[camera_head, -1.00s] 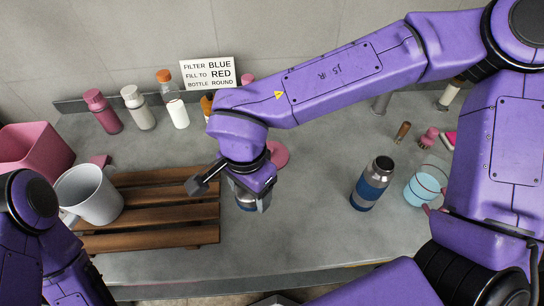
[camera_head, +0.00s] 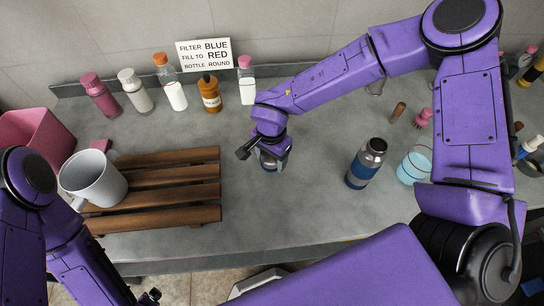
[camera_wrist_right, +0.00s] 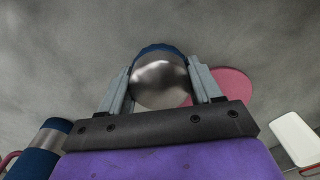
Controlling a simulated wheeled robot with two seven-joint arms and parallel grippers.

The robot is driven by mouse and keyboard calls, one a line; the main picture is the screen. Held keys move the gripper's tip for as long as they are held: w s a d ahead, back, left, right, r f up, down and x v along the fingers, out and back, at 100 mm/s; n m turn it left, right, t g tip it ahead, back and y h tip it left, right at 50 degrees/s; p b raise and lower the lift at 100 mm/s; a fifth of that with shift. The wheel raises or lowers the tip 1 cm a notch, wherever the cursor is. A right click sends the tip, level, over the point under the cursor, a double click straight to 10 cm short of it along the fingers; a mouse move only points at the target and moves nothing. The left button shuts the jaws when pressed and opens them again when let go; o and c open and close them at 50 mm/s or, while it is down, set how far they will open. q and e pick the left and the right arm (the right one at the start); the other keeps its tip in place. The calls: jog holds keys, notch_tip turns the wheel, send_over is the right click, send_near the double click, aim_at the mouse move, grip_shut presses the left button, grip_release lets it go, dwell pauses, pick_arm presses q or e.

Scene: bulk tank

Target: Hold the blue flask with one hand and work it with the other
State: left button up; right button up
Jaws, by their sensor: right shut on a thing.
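My right gripper (camera_head: 271,162) is shut on a blue flask with a rounded steel top. In the right wrist view the held flask (camera_wrist_right: 160,80) sits between both fingers, its steel part facing the camera and a blue edge beyond. In the head view the hand hides most of it; I cannot tell whether it touches the counter. A second blue flask (camera_head: 366,164) with a steel top stands on the counter to the right, and also shows in the right wrist view (camera_wrist_right: 40,145).
A slatted wooden rack (camera_head: 165,219) lies left of my right gripper, with a white mug (camera_head: 93,180) at its left end. Several bottles stand along the wall below a sign (camera_head: 204,54). A glass beaker (camera_head: 414,165) stands right. A pink disc (camera_wrist_right: 235,84) lies behind the held flask.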

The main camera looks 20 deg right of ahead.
jog(key=shift+w+f, duration=0.1)
jog(key=shift+f, duration=0.3)
jog(key=shift+f, duration=0.1)
jog(key=o, duration=1.2)
notch_tip(320, 180, up, 12)
jog(key=shift+r, duration=0.15)
